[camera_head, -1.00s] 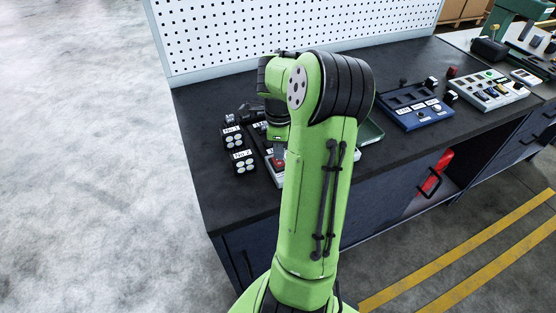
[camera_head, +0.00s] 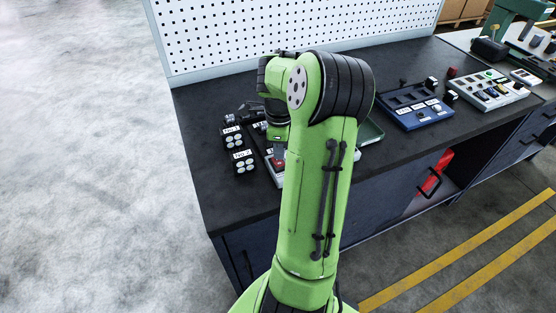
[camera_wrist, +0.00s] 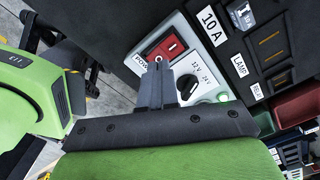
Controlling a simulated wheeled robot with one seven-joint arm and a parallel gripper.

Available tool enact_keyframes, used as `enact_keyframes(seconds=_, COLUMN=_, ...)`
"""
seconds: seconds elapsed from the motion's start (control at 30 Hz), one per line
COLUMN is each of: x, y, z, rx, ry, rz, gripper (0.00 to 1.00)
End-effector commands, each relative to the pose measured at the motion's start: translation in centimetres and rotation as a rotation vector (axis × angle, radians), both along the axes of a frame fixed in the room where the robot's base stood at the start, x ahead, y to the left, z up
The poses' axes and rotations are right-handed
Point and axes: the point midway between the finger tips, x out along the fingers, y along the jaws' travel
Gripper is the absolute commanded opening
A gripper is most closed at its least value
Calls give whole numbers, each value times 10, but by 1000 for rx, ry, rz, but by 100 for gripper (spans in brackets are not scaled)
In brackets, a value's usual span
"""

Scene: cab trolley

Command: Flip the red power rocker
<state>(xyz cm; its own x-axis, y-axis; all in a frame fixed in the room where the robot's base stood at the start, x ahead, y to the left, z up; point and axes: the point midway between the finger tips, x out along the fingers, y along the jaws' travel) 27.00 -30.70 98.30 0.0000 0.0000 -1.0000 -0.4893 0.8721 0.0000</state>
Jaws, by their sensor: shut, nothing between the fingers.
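The red power rocker (camera_wrist: 165,46) sits in a light grey panel (camera_wrist: 205,60) with a partly covered label that starts "PO". In the wrist view the tips of my gripper (camera_wrist: 157,66) are together, at the lower edge of the rocker. I cannot tell whether they touch it. In the head view the red rocker (camera_head: 279,164) shows small beside my gripper (camera_head: 279,150), partly hidden by my green arm. A black knob (camera_wrist: 187,88) marked 12 V and 24 V is on the same panel, right of the fingers.
Labels "10 A" (camera_wrist: 211,26) and "LAMP" (camera_wrist: 240,65) lie right of the panel. Black blocks with round cells (camera_head: 244,161) stand left of it on the dark bench (camera_head: 200,110). A blue tray (camera_head: 416,107) lies farther right. A pegboard (camera_head: 290,30) closes the back.

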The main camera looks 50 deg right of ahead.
Motion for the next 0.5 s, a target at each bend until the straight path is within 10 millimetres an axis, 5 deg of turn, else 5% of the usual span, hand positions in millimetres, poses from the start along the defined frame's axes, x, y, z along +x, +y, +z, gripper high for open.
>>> enact_keyframes(seconds=0.5, x=0, y=0, z=-10, rx=0, ry=0, rz=1, gripper=0)
